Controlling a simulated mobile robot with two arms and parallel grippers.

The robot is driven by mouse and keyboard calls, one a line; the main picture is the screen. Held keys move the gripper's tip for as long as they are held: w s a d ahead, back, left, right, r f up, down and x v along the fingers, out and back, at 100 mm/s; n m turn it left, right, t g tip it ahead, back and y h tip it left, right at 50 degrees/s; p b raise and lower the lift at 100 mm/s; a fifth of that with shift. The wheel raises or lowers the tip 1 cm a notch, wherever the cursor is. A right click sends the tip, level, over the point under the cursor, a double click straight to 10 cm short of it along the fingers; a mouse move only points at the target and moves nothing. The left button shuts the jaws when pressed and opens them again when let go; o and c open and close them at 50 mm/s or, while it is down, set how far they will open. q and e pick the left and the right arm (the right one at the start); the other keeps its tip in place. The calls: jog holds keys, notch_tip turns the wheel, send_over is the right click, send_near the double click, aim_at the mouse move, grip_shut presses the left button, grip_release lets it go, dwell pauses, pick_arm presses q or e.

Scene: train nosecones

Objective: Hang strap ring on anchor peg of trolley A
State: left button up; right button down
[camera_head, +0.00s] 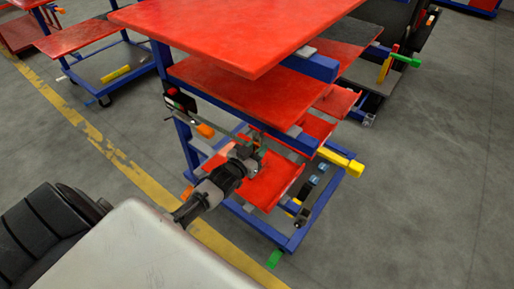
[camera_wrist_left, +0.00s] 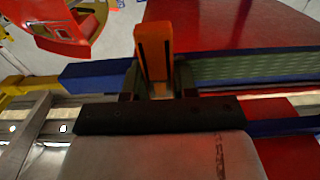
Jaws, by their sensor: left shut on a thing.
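Trolley A is probably the near trolley (camera_head: 215,84), with red shelves and a blue frame; I see no letter on it. My left gripper (camera_head: 252,158) reaches into its side, above a lower red shelf. In the left wrist view, the gripper (camera_wrist_left: 158,85) is shut on an upright orange slotted piece (camera_wrist_left: 155,42). I cannot tell whether this piece belongs to the strap ring. A green ribbed band (camera_wrist_left: 265,68), possibly the strap, runs behind it to the right. I cannot make out the ring or the anchor peg clearly. My right gripper is not in view.
A yellow block (camera_head: 338,160) sticks out at the trolley's right side. An orange handle (camera_head: 205,130) is on its left side. Other trolleys stand behind left (camera_head: 90,32) and behind right (camera_head: 365,70). The grey floor at right (camera_head: 440,180) is clear.

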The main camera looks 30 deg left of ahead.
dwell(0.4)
pick_arm(q)
jog(key=o, duration=1.1)
jog(key=shift+c, duration=0.2)
jog(key=shift+s, duration=0.1)
